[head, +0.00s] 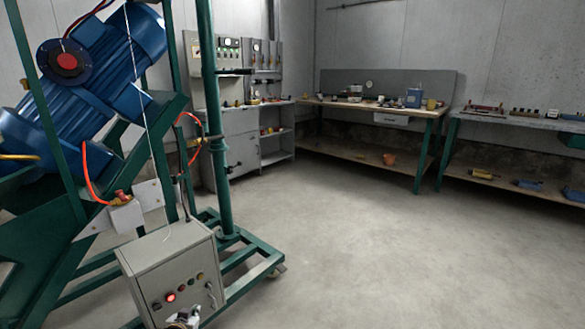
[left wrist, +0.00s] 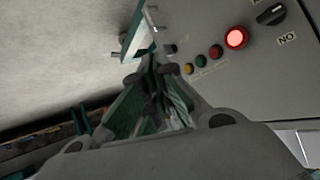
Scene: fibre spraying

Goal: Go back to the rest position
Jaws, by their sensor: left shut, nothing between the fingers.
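My left gripper (head: 183,320) shows at the bottom edge of the head view, in front of the lower front of a grey control box (head: 160,262). In the left wrist view my left gripper (left wrist: 155,72) has its fingertips together with nothing between them. The control box panel (left wrist: 235,85) fills the right side there, with a lit red lamp (left wrist: 236,37), small coloured buttons (left wrist: 201,61) and a black rotary knob (left wrist: 270,14). I cannot tell whether the fingers touch the panel. My right gripper is in neither view.
A green wheeled frame (head: 222,180) carrying a blue motor machine (head: 85,85) stands at the left, with the box beside it. A grey cabinet (head: 240,140) and workbenches (head: 425,112) line the back walls. The concrete floor (head: 370,250) at centre and right is clear.

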